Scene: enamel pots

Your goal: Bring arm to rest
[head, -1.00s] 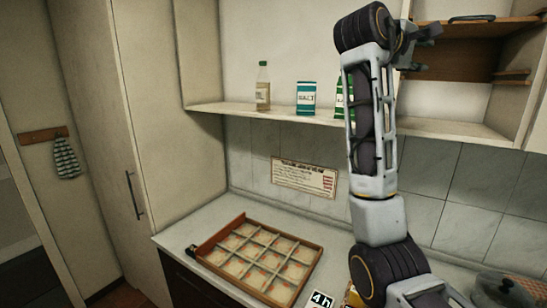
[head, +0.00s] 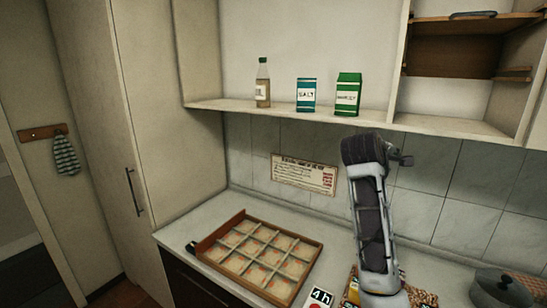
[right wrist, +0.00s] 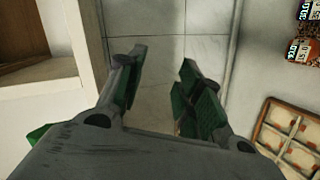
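My right arm rises from the bottom of the head view, in front of the tiled wall. Its gripper (head: 402,160) shows only small at the top of the arm, below the shelf. In the right wrist view the right gripper (right wrist: 160,78) has its two green-padded fingers apart with nothing between them, only tiles behind. My left gripper is in neither view.
The shelf (head: 225,107) holds a bottle (head: 263,85), a blue salt box (head: 306,95) and a green box (head: 348,96). On the counter are a divided wooden tray (head: 208,244), a 4 h card (head: 319,298) and a dark pot (head: 502,290).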

